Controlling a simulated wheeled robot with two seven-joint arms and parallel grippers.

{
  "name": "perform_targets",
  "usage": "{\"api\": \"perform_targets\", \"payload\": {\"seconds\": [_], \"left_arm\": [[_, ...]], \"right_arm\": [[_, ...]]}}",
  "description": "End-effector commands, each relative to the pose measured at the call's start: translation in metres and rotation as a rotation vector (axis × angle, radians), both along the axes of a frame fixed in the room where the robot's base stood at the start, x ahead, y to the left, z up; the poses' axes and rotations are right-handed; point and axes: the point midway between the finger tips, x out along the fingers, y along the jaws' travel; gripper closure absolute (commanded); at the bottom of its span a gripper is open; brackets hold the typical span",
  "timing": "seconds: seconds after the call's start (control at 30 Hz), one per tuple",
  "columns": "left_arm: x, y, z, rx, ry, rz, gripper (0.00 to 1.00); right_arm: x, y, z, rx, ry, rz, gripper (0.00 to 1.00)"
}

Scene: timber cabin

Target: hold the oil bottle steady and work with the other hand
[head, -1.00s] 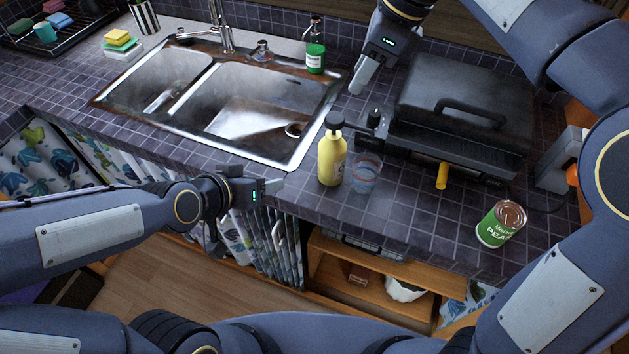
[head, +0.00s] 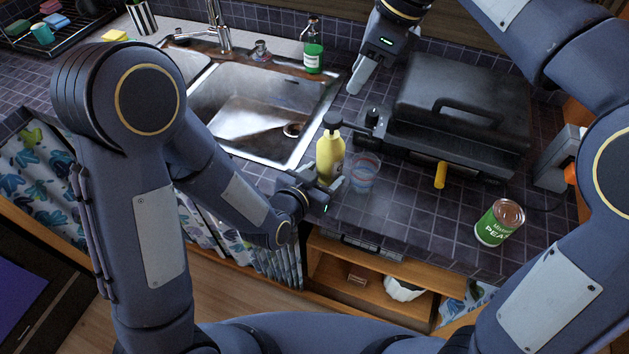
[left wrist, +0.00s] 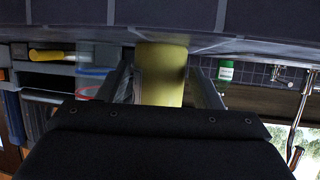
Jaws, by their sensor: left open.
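The yellow oil bottle (head: 329,160) with a black pump top stands upright on the tiled counter near its front edge. My left gripper (head: 326,182) is at the bottle's lower body, coming in from the front. In the left wrist view the bottle (left wrist: 160,75) lies between the two spread fingers of my left gripper (left wrist: 163,88), with a gap on each side. My right gripper (head: 357,88) hangs behind the bottle, left of the black grill, with its fingers pointing down. Its fingers overlap, so its opening is unclear.
A clear cup (head: 364,173) stands just right of the bottle. The black grill (head: 460,100) with a yellow-handled tool (head: 440,175) is farther right, with a pea can (head: 499,222) in front. A sink (head: 240,115) and green soap bottle (head: 313,55) are to the left and behind.

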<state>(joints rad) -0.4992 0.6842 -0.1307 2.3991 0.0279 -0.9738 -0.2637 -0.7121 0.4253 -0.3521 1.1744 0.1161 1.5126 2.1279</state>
Motion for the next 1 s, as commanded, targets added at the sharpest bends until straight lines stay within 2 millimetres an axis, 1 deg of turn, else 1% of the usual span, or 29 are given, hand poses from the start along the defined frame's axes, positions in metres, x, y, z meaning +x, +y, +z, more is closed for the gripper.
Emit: {"api": "perform_targets", "payload": {"seconds": [0.1, 0.23, 0.37, 0.6, 0.67, 0.93, 0.97, 1.0], "left_arm": [[0.014, -0.007, -0.008, 0.001, 0.002, 0.000, 0.41], [0.025, -0.013, -0.012, 0.000, 0.002, 0.000, 0.41], [0.029, -0.015, -0.014, -0.001, 0.002, 0.001, 0.41], [0.030, -0.015, -0.014, -0.001, 0.002, 0.001, 0.41], [0.030, -0.015, -0.014, -0.001, 0.002, 0.001, 0.47], [0.030, -0.015, -0.014, 0.000, 0.001, 0.000, 0.83], [0.029, -0.015, -0.014, 0.000, 0.001, 0.000, 0.84], [0.029, -0.015, -0.014, -0.002, 0.002, 0.000, 0.84]], "right_arm": [[0.000, 0.000, 0.000, 0.000, 0.000, 0.000, 0.64], [0.000, 0.000, 0.000, 0.000, 0.000, 0.000, 0.64], [0.000, 0.000, 0.000, 0.000, 0.000, 0.000, 0.64], [0.000, 0.000, 0.000, 0.000, 0.000, 0.000, 0.64], [0.000, 0.000, 0.000, 0.000, 0.000, 0.000, 0.64], [0.000, 0.000, 0.000, 0.000, 0.000, 0.000, 0.64], [0.000, 0.000, 0.000, 0.000, 0.000, 0.000, 0.65], [0.000, 0.000, 0.000, -0.001, 0.000, 0.002, 0.70]]}}
